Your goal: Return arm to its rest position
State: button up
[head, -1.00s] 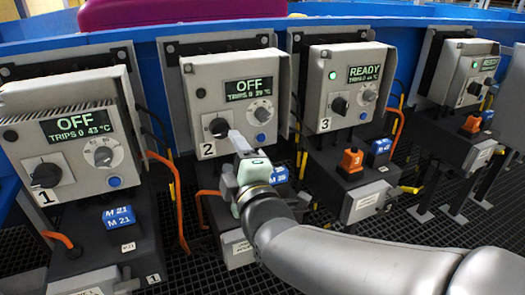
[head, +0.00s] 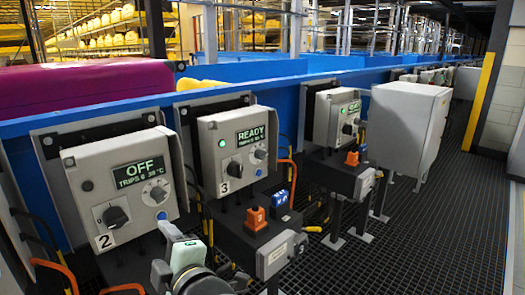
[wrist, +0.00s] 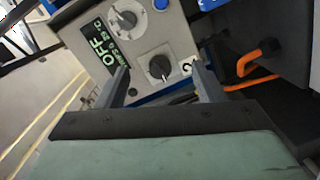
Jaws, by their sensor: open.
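My gripper (head: 170,229) is at the lower left of the head view, in front of control box 2 (head: 82,186). In the wrist view its two fingers (wrist: 162,82) are spread apart with nothing held between them. The black rotary knob (wrist: 160,67) of box 2 shows beyond the gap; it also shows in the head view (head: 116,216). Box 2's display (head: 138,173) reads OFF. My forearm is mostly below the head view's edge.
Box 3 (head: 208,160) on the right reads READY with a green lamp. An orange plug (head: 255,219) and a blue block (head: 280,199) sit below it. Another lit box (head: 334,108) and a grey cabinet (head: 408,130) stand farther right. The grated floor (head: 420,225) is open.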

jog(key=w+d+r+m+g+h+p, duration=0.1)
jog(key=d+r+m+g+h+p, duration=0.15)
jog(key=d+m+h+p, duration=0.4)
jog(key=w+d+r+m+g+h+p, duration=0.1)
jog(key=w+d+r+m+p, duration=0.2)
jog(key=d+p, duration=0.65)
jog(key=s+d+r+m+g+h+p, duration=0.2)
jog(key=s+d+r+m+g+p, duration=0.1)
jog(key=d, duration=0.6)
jog(key=s+d+r+m+g+h+p, duration=0.2)
jog(key=s+d+r+m+g+p, duration=0.2)
jog(key=s+d+m+p, duration=0.4)
jog(key=s+d+m+g, duration=0.1)
jog(key=s, duration=0.2)
jog(key=shift+s+r+m, duration=0.3)
jog(key=shift+s+m, duration=0.05)
jog(key=shift+d, duration=0.1)
